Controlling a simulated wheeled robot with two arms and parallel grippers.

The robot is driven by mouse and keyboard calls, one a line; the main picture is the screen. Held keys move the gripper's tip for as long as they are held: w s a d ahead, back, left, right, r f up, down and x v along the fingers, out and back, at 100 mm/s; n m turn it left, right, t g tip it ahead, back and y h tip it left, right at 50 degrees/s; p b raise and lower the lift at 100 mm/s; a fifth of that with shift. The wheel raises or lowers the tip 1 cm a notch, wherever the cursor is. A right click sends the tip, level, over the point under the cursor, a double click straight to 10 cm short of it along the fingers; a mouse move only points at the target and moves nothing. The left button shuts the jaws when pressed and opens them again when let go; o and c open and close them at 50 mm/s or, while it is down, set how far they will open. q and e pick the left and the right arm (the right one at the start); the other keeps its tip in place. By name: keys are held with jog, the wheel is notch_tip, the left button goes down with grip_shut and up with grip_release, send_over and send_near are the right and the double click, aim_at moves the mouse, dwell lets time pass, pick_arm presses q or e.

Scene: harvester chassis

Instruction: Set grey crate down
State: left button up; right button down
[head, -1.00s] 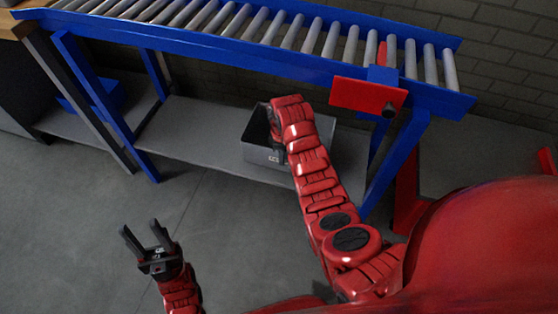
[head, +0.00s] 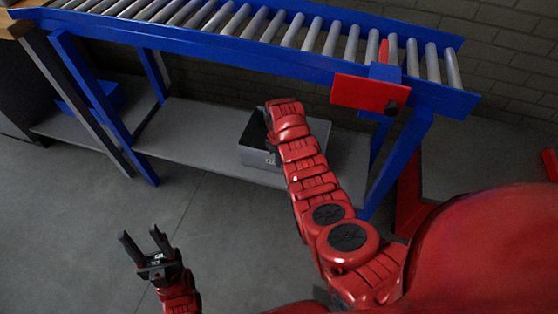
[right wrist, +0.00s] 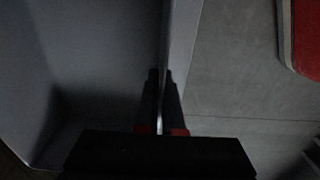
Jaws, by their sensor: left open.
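The grey crate (head: 253,157) is at the lower shelf under the roller conveyor, partly hidden by my right arm. It looks upright, at shelf height; whether its bottom touches the shelf is hard to tell. My right gripper (head: 270,128) is at the crate's near side. In the right wrist view, the fingers of my right gripper (right wrist: 162,78) lie close on both sides of the wall of the crate (right wrist: 184,35), shut on it. The crate's inside looks empty where it shows. My left gripper (head: 139,234) is open and empty above the floor, well away from the crate.
The grey lower shelf (head: 195,133) has free room left of the crate. The blue conveyor frame (head: 230,50) with rollers runs above it, and a blue leg (head: 402,155) stands to the right. A red plate (head: 360,92) hangs on the frame. A blue bin (head: 90,100) sits at far left.

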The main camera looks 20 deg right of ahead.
jog(key=c, duration=1)
grip_release()
jog(key=shift+c, duration=0.2)
notch_tip(320, 180, up, 7)
jog(key=shift+r+p, duration=0.1)
jog(key=shift+p, duration=0.9)
jog(key=shift+r, duration=0.2)
jog(key=shift+s, duration=0.1)
